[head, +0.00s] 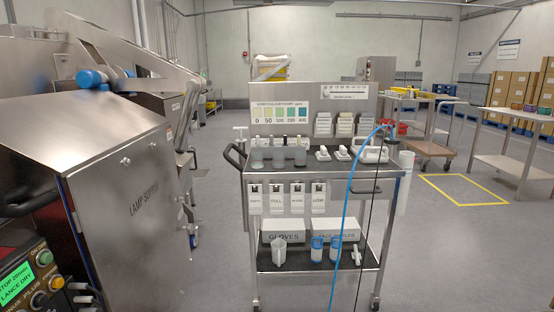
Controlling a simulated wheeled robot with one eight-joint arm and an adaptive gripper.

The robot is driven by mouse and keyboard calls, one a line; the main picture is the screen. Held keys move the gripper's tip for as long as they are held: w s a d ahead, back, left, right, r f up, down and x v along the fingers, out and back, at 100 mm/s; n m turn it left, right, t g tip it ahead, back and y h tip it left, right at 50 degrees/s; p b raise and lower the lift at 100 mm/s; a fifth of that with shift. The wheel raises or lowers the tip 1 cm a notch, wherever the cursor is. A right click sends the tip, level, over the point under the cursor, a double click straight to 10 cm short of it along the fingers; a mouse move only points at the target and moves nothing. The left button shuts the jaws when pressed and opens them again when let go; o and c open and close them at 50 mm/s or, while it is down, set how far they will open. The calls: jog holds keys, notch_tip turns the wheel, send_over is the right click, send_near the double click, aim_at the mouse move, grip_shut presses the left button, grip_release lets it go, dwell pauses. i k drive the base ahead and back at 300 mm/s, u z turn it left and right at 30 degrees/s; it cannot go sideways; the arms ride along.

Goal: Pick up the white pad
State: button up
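A steel cart (330,178) stands in the middle of the head view. Small white pieces lie on its top shelf: one (322,154), another (342,154), and a larger white piece with a handle (372,154) at the right. Behind them, stacks of pale flat pieces (323,125) sit against the back panel. I cannot tell from this distance which of these is the white pad. My gripper is not in view.
Grey-capped jars (278,156) stand at the top shelf's left. A blue hose (347,210) hangs over the cart's front right. A steel machine (125,200) fills the left. Floor right of the cart (430,250) is clear. A steel table (515,160) stands farther right.

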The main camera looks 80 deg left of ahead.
aim_at(323, 155)
jog(key=u, duration=3.55)
jog(key=k, duration=1.3)
jog(key=z, duration=0.7)
jog(key=i, duration=0.9)
jog(key=u, duration=0.05)
